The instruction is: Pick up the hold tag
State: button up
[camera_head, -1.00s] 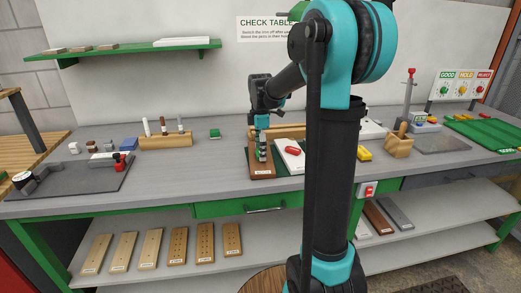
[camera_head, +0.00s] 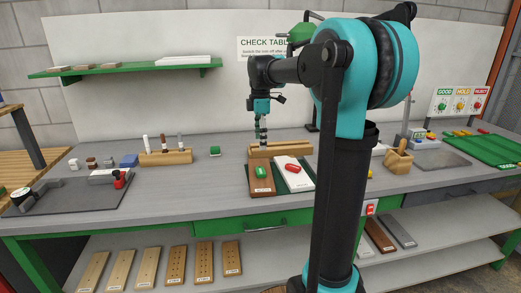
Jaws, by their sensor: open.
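My gripper (camera_head: 261,138) points straight down, open and empty, above the brown board (camera_head: 262,186) in the middle of the table. A green tag (camera_head: 261,171) lies on that board below it, apart from the fingers. A red tag (camera_head: 292,168) lies on the white board (camera_head: 300,182) beside it. Yellow marks the HOLD column of the sign (camera_head: 461,105) at the back right. A small yellow thing (camera_head: 370,174), which may be the hold tag, shows at the right edge of my arm, mostly hidden behind it.
A wooden block (camera_head: 399,160) stands on the table (camera_head: 225,181) right of my arm. A green tray (camera_head: 490,150) with several small pieces is at the far right. A pen holder (camera_head: 165,158) and a dark mat (camera_head: 60,203) are on the left. The table between is mostly clear.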

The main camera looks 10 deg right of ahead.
aim_at(457, 132)
jog(key=z, duration=1.75)
